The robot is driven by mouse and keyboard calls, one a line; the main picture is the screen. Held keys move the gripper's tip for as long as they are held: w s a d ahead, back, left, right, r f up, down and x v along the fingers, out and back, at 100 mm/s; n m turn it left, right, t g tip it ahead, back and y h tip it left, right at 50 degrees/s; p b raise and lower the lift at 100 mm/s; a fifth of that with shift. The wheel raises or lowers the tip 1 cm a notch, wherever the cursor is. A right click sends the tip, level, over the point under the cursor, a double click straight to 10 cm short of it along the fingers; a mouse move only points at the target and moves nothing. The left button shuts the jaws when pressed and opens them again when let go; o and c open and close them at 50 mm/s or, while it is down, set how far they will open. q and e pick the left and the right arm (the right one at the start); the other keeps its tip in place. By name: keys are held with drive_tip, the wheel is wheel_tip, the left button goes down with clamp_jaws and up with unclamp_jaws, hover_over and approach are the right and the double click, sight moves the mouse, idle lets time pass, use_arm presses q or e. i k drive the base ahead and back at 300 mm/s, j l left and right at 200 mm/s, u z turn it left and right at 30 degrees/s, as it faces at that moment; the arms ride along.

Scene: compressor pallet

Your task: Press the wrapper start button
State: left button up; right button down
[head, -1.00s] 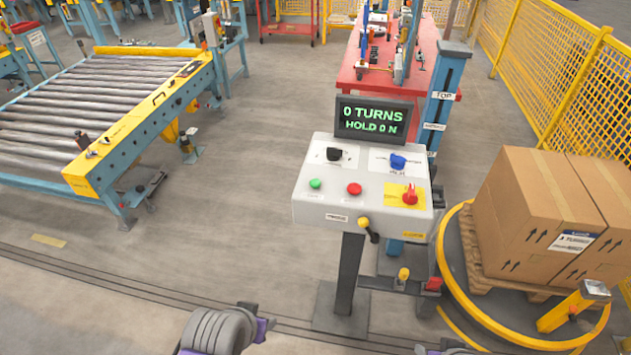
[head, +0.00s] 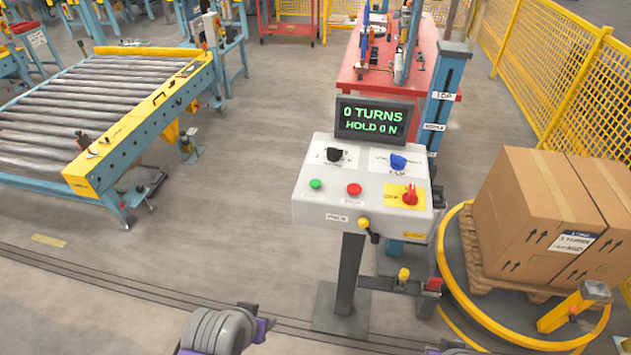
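The wrapper control box (head: 331,205) stands on a dark post in the middle of the head view. On its face are a green button (head: 315,184), a red button (head: 354,189), a black knob (head: 333,154), a blue knob (head: 397,162) and a red switch on a yellow plate (head: 410,195). The display (head: 373,120) above reads "0 TURNS" and "HOLD 0 N". Part of my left arm shows at the bottom edge, below and left of the box. A small piece of my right arm shows at the bottom edge, right of the post. Neither gripper's fingers can be seen.
Cartons (head: 540,215) sit on a wooden pallet on the yellow-rimmed turntable (head: 452,285) at right. A blue mast (head: 445,95) and red table (head: 375,85) stand behind the box. A roller conveyor (head: 120,150) is at left. Floor between conveyor and box is clear.

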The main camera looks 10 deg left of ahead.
sight(314, 183)
drive_tip(key=j+z, duration=0.1)
drive_tip(key=z, duration=0.35)
drive_tip(key=j+z, duration=0.1)
drive_tip(key=z, duration=0.4)
drive_tip(key=j+z, duration=0.35)
drive_tip(key=j, duration=0.2)
drive_tip(key=k+j+z, duration=0.1)
drive_tip(key=j+z, duration=0.25)
drive_tip(key=j, duration=0.15)
drive_tip(key=k+j, duration=0.1)
drive_tip(key=j, duration=0.55)
drive_tip(key=k+j+z, duration=0.1)
drive_tip(key=j, duration=0.2)
